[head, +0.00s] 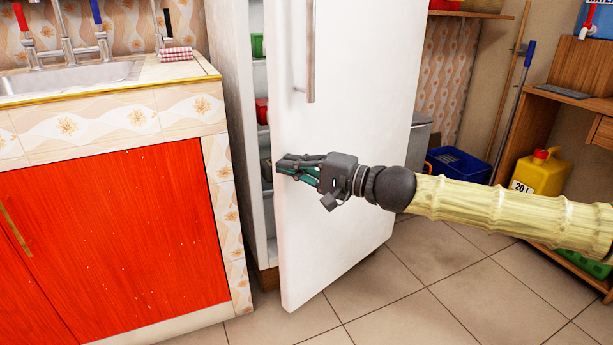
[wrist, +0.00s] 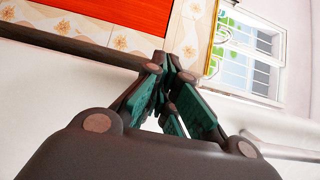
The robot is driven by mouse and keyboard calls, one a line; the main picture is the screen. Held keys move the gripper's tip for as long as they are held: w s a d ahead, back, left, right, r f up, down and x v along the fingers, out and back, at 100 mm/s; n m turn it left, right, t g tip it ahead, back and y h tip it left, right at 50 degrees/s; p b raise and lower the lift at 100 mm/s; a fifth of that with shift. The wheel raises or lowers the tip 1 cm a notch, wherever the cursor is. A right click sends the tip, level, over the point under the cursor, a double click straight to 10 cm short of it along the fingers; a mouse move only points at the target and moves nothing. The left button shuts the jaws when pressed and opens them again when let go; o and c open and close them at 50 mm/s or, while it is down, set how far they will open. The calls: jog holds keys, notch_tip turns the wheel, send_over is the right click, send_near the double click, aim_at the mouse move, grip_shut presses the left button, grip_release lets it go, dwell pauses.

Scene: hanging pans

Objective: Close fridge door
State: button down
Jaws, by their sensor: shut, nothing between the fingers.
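The white fridge door (head: 345,240) stands ajar in the head view, with a gap at its left edge that shows shelves and small items inside the fridge. A long metal handle (head: 311,50) runs down its upper part. My gripper (head: 282,166) is in front of the door's left edge at mid height, pointing left. Its fingers are shut and hold nothing. I cannot tell whether it touches the door. In the wrist view my gripper (wrist: 168,75) shows its green finger pads close together, with the white door surface (wrist: 40,90) beside it.
A red cabinet (head: 110,240) under a sink (head: 70,78) stands left of the fridge. A blue crate (head: 458,165), a yellow canister (head: 541,173) and a wooden shelf unit (head: 575,70) are on the right. Tiled floor (head: 450,290) is clear in front.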

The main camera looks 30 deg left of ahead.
jog(key=w+a+r+m+t+b, duration=0.1)
jog(key=w+a+t, duration=0.1)
jog(key=a, duration=0.6)
jog(key=w+a+m+t+b, duration=0.1)
jog(key=w+a, duration=0.3)
jog(key=a, duration=0.4)
jog(key=shift+w+r+m+t, duration=0.25)
jog(key=shift+r+m+t, duration=0.2)
jog(key=shift+t, duration=0.35)
jog(key=shift+f, duration=0.15)
jog(key=s+d+p, duration=0.3)
jog(key=s+d, duration=0.2)
jog(key=s, duration=0.7)
jog(key=shift+s+f+p, duration=0.25)
jog(key=shift+f+p, duration=0.1)
jog(key=shift+f, duration=0.1)
